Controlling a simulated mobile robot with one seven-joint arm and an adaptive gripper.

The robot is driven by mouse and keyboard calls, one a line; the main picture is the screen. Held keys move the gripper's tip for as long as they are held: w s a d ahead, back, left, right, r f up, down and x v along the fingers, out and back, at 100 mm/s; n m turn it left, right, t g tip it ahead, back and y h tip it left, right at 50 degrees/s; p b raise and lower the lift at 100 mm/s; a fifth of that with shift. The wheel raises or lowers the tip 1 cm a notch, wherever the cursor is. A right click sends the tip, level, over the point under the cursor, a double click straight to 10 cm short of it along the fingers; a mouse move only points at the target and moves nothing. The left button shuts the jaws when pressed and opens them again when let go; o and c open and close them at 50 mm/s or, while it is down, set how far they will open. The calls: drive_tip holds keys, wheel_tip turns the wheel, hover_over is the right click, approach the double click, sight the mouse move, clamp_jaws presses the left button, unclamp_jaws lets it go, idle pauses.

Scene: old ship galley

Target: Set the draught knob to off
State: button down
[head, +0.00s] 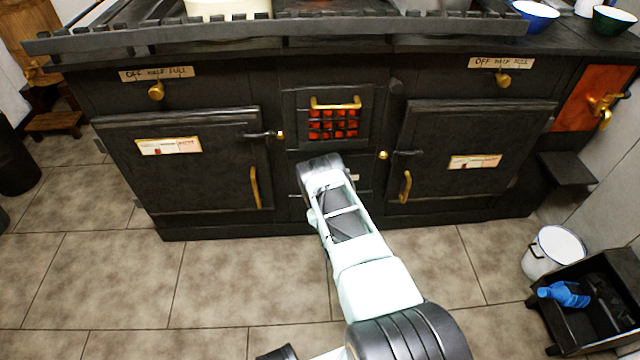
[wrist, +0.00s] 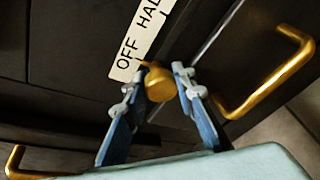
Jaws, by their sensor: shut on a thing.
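The draught knob (wrist: 159,84) is a rounded brass knob on the black stove front, seen in the wrist view. A pale label (wrist: 143,35) beside it reads OFF and part of HALF; the rest runs out of the frame. The knob's small tip lies near the OFF end of the label. My gripper (wrist: 157,90) has one blue finger on each side of the knob and is shut on it. In the head view my arm hides the knob and the fingers, low at the middle of the stove below the glowing grate (head: 333,124).
Two more brass knobs, left (head: 156,91) and right (head: 502,79), sit under OFF HALF FULL labels. Oven doors with brass handles (head: 255,187) (head: 405,187) flank the middle. A white bucket (head: 556,250) and a dark crate (head: 560,322) stand at right.

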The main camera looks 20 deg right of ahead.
drive_tip(key=shift+w+a, duration=0.1)
drive_tip(key=shift+a, duration=0.2)
drive_tip(key=c, duration=1.6)
unclamp_jaws()
drive_tip(key=v, duration=0.7)
drive_tip(key=shift+s, duration=0.25)
